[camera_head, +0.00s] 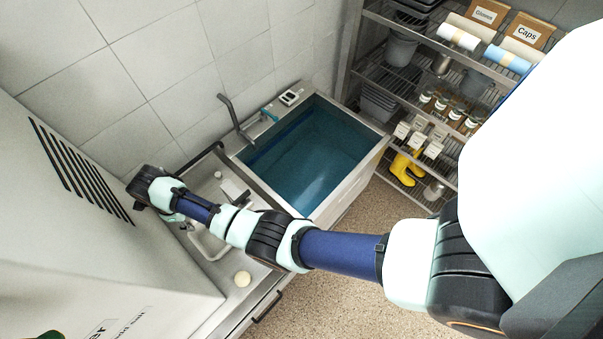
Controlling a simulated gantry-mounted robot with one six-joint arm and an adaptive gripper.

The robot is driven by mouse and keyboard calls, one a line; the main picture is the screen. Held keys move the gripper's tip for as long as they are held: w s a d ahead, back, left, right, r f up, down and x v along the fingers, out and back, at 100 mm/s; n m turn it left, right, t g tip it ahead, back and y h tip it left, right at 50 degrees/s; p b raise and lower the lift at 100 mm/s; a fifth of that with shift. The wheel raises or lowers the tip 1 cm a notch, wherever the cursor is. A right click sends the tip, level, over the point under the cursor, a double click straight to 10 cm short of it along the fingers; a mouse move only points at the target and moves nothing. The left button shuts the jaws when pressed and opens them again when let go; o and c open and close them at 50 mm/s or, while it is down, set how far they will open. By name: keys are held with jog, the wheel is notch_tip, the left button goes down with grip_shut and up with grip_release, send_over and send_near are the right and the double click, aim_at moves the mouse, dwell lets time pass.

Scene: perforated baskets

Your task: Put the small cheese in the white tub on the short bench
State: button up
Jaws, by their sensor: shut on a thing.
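My gripper (146,192) is at the left end of my outstretched arm, close to the pale grey cabinet side and over the far left part of the metal bench. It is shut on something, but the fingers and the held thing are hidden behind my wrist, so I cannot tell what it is. A white tub (207,246) shows on the bench below my forearm, partly covered by it. A small round pale-yellow piece that looks like cheese (242,278) lies on the bench near its front end, apart from my gripper.
A deep sink of blue-green water (312,150) stands beyond the bench, with a tap (236,120) at its left. A wire shelf rack (430,75) holds jars, boxes and yellow boots (401,168). A slotted grey cabinet (70,240) closes the left side. The floor (350,235) is clear.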

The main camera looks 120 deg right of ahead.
jog(key=b, duration=0.7)
send_over(217, 241)
notch_tip(217, 241, down, 8)
jog(key=f, duration=0.1)
jog(key=shift+w+r, duration=0.1)
jog(key=shift+r, duration=0.25)
jog(key=shift+y, duration=0.6)
jog(key=r+b, duration=0.4)
jog(key=r, duration=0.1)
jog(key=shift+d+r, duration=0.1)
jog(key=shift+d, duration=0.1)
notch_tip(217, 241, down, 15)
jog(key=b, duration=1)
jog(key=shift+f+b, duration=0.5)
jog(key=shift+f, duration=1.95)
